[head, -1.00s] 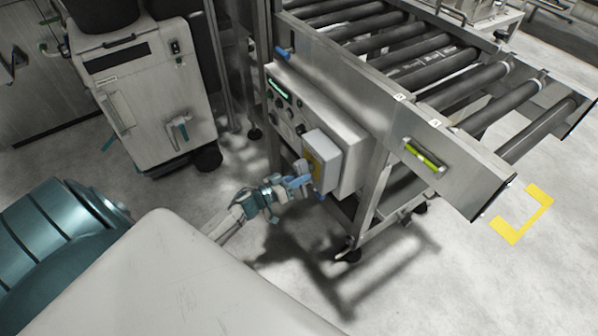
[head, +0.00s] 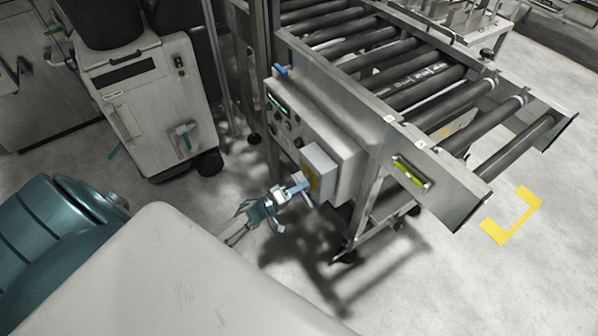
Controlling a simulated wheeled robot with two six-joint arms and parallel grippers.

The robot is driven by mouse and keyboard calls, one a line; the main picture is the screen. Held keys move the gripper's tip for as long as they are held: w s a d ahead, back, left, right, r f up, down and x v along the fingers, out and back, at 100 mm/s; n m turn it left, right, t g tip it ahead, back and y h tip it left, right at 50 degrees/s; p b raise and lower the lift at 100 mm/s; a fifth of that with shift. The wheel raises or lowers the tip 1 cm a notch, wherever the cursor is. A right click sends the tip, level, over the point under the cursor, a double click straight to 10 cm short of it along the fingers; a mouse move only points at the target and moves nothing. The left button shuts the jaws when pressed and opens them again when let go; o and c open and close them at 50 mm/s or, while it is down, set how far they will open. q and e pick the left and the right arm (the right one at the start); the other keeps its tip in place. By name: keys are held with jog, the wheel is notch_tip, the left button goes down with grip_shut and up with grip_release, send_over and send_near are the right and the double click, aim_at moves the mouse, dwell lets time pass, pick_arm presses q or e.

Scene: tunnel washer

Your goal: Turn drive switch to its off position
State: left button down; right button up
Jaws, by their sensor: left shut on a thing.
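A light grey switch box (head: 320,163) with a yellow plate (head: 313,182) stands out from the control panel on the side of the roller conveyor. I take it to be the drive switch. My left gripper (head: 299,188) is at the yellow front of this box, shut on the switch handle. The handle is hidden by the fingers and too small to make out, so its angle cannot be read. My right gripper is not in view.
The control panel (head: 281,117) has a green display and several knobs. The roller conveyor (head: 410,85) extends to the upper right. A grey wheeled machine (head: 150,100) stands at the left. Floor (head: 440,290) is open in front, with a yellow corner mark (head: 515,220).

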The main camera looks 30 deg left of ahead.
pick_arm(q)
jog(key=shift+r+n+p, duration=0.2)
jog(key=shift+n+p, duration=0.35)
jog(key=shift+n, duration=0.45)
jog(key=shift+r+n+p, duration=0.15)
jog(key=shift+n+p, duration=0.35)
jog(key=shift+n, duration=0.5)
jog(key=c, duration=1.2)
grip_release()
jog(key=shift+c, duration=0.2)
jog(key=shift+s, duration=0.1)
jog(key=v, duration=1)
jog(key=shift+s+b, duration=0.3)
jog(key=shift+b, duration=0.1)
jog(key=shift+a, duration=0.1)
